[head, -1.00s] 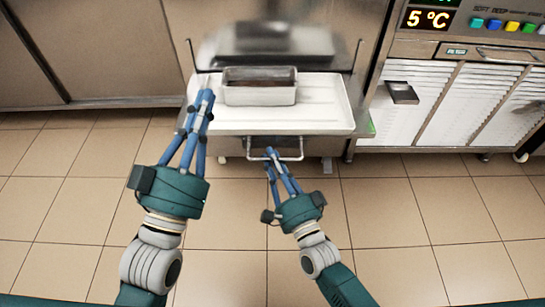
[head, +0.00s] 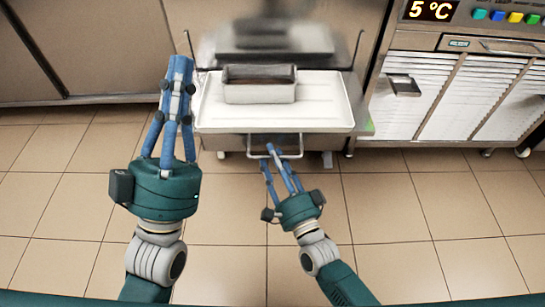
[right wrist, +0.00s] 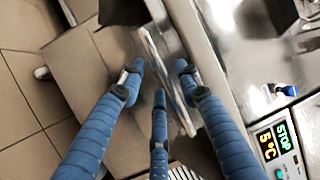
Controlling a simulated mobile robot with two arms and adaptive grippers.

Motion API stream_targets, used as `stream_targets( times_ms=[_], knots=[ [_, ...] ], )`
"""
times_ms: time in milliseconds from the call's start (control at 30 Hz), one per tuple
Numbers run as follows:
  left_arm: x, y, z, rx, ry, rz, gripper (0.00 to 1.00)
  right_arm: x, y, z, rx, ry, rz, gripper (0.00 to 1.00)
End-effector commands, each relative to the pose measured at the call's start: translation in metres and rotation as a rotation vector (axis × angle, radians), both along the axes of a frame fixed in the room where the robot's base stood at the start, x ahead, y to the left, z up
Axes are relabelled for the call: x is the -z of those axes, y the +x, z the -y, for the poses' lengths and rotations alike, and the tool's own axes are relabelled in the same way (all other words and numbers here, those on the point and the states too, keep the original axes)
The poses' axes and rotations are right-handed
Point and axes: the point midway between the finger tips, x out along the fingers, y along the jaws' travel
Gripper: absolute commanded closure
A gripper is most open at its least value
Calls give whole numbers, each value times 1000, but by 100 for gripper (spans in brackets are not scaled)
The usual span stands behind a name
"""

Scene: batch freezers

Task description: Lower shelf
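A white lower shelf (head: 320,110) sticks out from the front of a metal machine. A rectangular metal pan (head: 262,93) stands on it, toward its back left. A metal bar handle (head: 297,150) runs under the shelf's front edge. My right gripper (head: 268,155) is at the handle's left end. In the right wrist view its fingers (right wrist: 160,75) are spread apart, with a bright metal bar (right wrist: 165,75) between them; contact cannot be told. My left gripper (head: 180,62) is beside the shelf's left edge, apart from the pan. Its fingertips overlap in view, so its opening is unclear.
A louvred metal unit (head: 450,95) with a 5 °C display (head: 431,11) and coloured buttons stands at right. Plain cabinet panels (head: 90,50) stand at left. The tiled floor (head: 420,210) in front is clear.

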Motion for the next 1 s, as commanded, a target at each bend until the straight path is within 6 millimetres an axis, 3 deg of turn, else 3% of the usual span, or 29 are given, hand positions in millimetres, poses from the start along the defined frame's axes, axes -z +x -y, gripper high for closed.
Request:
stream_targets(
  times_ms=[267,700,1000],
  knots=[
    [0,0,0,0,1,-2,100,3,-11,4,-1,-1,-1,67],
    [0,0,0,0,1,-2,100,17,-90,38,-3,-2,-1,67],
    [0,0,0,0,0,-1,100,20,-109,46,-2,-1,1,67]
  ],
)
